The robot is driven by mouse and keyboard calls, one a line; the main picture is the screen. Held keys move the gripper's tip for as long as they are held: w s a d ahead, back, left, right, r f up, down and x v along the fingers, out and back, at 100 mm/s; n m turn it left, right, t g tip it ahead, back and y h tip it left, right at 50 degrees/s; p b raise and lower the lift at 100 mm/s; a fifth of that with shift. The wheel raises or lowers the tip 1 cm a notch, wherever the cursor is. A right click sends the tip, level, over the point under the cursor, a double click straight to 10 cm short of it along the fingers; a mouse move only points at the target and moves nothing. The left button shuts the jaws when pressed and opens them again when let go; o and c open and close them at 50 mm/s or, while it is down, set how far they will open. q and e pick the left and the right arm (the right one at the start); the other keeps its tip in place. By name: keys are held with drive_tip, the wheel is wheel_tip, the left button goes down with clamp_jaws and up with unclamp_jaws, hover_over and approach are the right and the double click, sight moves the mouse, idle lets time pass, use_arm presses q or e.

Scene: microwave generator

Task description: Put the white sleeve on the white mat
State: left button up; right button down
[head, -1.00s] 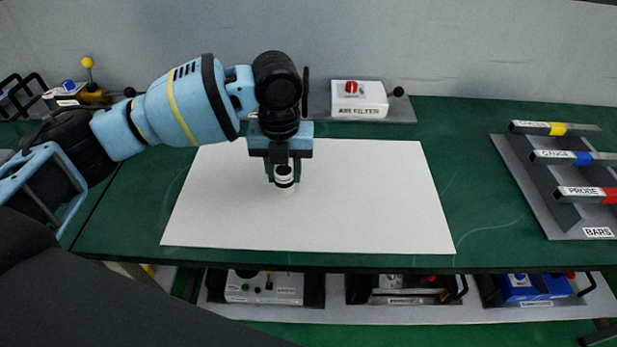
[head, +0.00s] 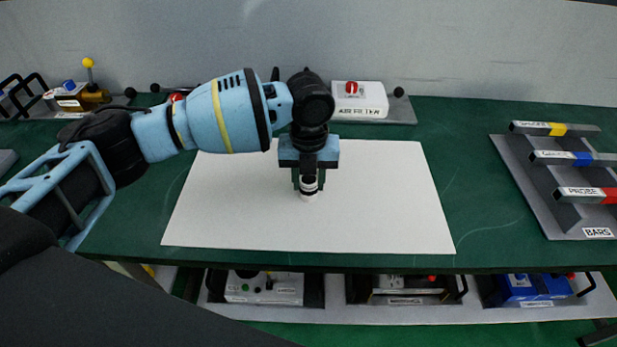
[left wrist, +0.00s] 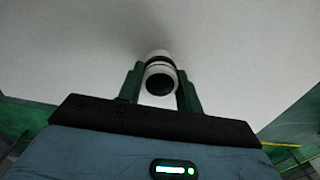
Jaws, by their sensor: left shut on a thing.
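The white sleeve (head: 309,196) is a small white cylinder with a black band. My left gripper (head: 308,186) is shut on it, fingers pointing down, over the middle of the white mat (head: 230,215). In the left wrist view the sleeve (left wrist: 159,75) sits between the two green fingers (left wrist: 159,90), its dark round end facing the camera. The white mat (left wrist: 240,50) fills the background there. I cannot tell whether the sleeve's lower end touches the mat. My right gripper is not in view.
A rack of bars (head: 560,185) stands at the right of the green table. A white box with a red knob (head: 360,100) stands behind the mat. Boxes (head: 265,287) sit on a shelf below the front edge. The mat around the sleeve is clear.

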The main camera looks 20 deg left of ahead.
sight(309, 179)
use_arm(q)
drive_tip(key=shift+f, duration=0.15)
drive_tip(key=o, duration=1.1)
wheel_tip(309, 179, up, 12)
drive_tip(key=shift+r, duration=0.2)
